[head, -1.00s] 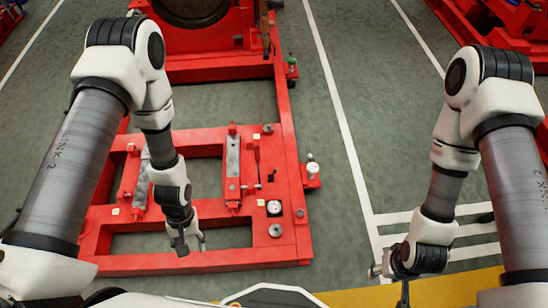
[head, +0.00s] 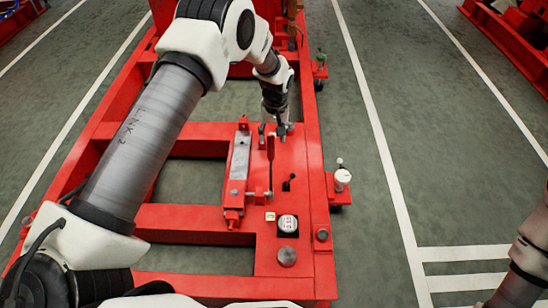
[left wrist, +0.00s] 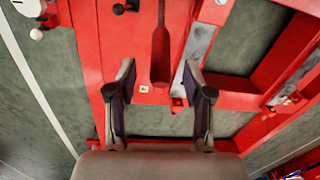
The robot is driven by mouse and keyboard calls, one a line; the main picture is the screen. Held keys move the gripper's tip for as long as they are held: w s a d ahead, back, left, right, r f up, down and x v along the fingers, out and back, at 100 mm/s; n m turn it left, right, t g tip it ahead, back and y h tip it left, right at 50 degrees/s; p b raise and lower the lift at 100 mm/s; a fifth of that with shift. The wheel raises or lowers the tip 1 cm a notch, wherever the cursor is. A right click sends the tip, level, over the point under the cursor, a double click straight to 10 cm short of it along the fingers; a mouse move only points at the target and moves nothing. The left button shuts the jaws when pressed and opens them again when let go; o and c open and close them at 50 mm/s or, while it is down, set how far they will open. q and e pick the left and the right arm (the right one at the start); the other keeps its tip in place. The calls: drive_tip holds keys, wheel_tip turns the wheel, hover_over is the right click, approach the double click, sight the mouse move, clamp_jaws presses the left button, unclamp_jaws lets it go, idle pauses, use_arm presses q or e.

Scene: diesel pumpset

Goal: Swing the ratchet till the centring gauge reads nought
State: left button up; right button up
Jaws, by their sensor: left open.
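The ratchet appears to be the slim red-brown handle (head: 270,150) standing on the right side of the red frame. It also shows in the left wrist view as a red bar (left wrist: 161,45). My left gripper (head: 275,131) is open at the handle's upper end. In the left wrist view its fingers (left wrist: 159,72) lie either side of the bar's end, with gaps; I cannot tell how deep the bar sits. The centring gauge appears to be the white dial on a black base (head: 288,225) nearer me; its reading is too small to make out. My right gripper is out of view.
A grey metal block (head: 240,160) lies left of the handle. A small black lever (head: 288,183) stands between handle and gauge. A white-capped post (head: 342,180) juts out at the frame's right edge. Clear green floor (head: 400,110) lies to the right.

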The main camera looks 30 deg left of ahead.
sight(271, 150)
use_arm(q)
drive_tip(key=f+b, duration=0.1)
drive_tip(key=f, duration=0.2)
drive_tip(key=f+b, duration=0.1)
drive_tip(key=f, duration=0.2)
drive_tip(key=shift+s+a+f, duration=0.15)
drive_tip(key=shift+a+f, duration=0.05)
drive_tip(key=shift+f, duration=0.2)
clamp_jaws()
